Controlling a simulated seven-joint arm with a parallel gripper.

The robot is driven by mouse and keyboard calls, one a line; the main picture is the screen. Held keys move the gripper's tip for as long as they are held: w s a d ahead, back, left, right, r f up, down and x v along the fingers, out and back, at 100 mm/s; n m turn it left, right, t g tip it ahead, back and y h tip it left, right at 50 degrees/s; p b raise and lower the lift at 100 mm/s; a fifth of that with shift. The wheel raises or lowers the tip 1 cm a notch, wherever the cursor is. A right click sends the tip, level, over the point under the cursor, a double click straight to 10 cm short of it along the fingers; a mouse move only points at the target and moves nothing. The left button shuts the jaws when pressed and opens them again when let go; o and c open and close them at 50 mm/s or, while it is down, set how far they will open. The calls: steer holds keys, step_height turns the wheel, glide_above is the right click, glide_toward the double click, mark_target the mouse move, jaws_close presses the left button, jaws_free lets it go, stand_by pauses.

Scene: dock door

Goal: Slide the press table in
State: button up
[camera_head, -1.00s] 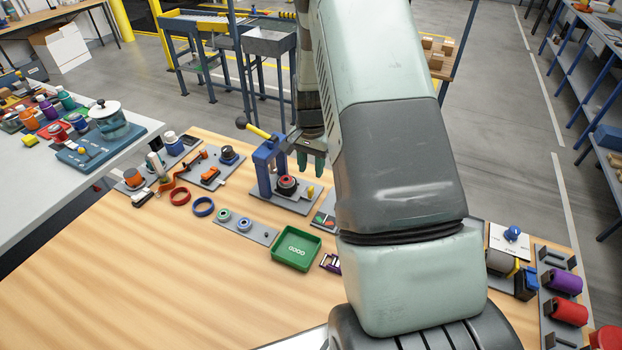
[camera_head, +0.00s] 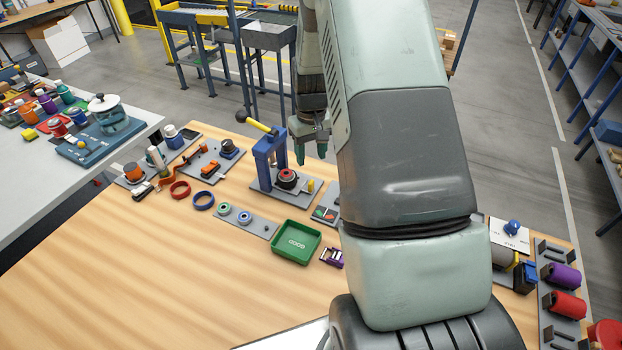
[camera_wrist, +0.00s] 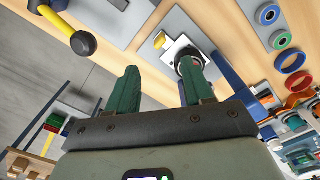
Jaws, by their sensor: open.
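The blue press (camera_head: 263,160) stands on a grey base plate on the wooden bench, with a yellow lever (camera_head: 257,125) ending in a dark knob. A black and red round part (camera_head: 287,179) sits low beside its frame. In the wrist view a pale square plate (camera_wrist: 179,48), seemingly the press table, lies under that round part, partly hidden by a finger. A small yellow knob (camera_head: 310,186) stands beside it. My gripper (camera_head: 311,153) is open and empty, above and just behind the press base. In the wrist view its green fingers (camera_wrist: 162,88) are spread apart, pointing toward the plate.
A green tray (camera_head: 297,242) and a grey plate with rings (camera_head: 246,220) lie in front of the press. A button plate (camera_head: 325,214) is at its right. Other fixtures stand left. The front left of the bench is clear.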

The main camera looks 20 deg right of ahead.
mark_target(311, 182)
step_height(311, 182, down, 11)
steer(key=n, duration=0.7)
steer(key=shift+r+n, duration=0.1)
steer(key=shift+n, duration=0.3)
steer(key=shift+c, duration=0.5)
jaws_close()
